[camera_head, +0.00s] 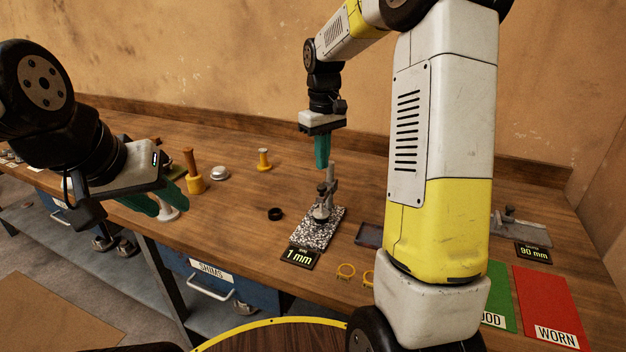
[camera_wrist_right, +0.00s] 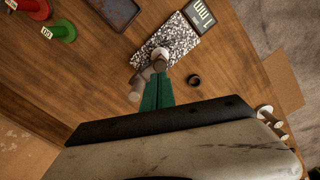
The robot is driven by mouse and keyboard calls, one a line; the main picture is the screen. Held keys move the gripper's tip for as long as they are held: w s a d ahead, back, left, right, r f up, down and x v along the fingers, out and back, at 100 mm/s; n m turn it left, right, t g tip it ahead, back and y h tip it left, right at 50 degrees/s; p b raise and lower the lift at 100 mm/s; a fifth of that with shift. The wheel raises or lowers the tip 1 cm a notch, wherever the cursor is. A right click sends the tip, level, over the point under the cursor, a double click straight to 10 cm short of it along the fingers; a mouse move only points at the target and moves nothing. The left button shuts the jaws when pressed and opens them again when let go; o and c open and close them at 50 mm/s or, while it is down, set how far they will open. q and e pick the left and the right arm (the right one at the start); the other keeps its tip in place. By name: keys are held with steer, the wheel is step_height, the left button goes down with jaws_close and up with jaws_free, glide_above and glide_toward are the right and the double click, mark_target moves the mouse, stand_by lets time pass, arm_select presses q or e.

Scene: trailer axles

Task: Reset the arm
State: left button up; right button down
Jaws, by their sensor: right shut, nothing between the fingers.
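My right gripper (camera_head: 322,151) points down with its green fingers together and empty, above the workbench and just behind the dial gauge stand (camera_head: 323,205) on its speckled stone base (camera_head: 312,236). In the right wrist view, the shut fingers (camera_wrist_right: 157,93) overlap the stand's post in the picture; a gap to it is hard to judge. My left gripper (camera_head: 160,190) hangs at the left over the bench's front edge, its green fingers apart with nothing seen between them. A "1 mm" sign (camera_head: 299,256) stands before the stone base.
Green (camera_head: 498,285) and red WORN (camera_head: 546,307) mats are at the right.

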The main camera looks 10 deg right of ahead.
steer(key=shift+r, duration=0.3)
steer(key=s+a+r+m+t+y, duration=0.1)
steer(key=s+r+m+t, duration=0.1)
steer(key=s, duration=1)
steer(key=s+a+r+m+t+y, duration=0.1)
steer(key=s+r+t, duration=0.3)
steer(key=s, duration=0.8)
steer(key=shift+s+r+m, duration=0.15)
steer(key=shift+r+m, duration=0.5)
steer(key=shift+m, duration=0.15)
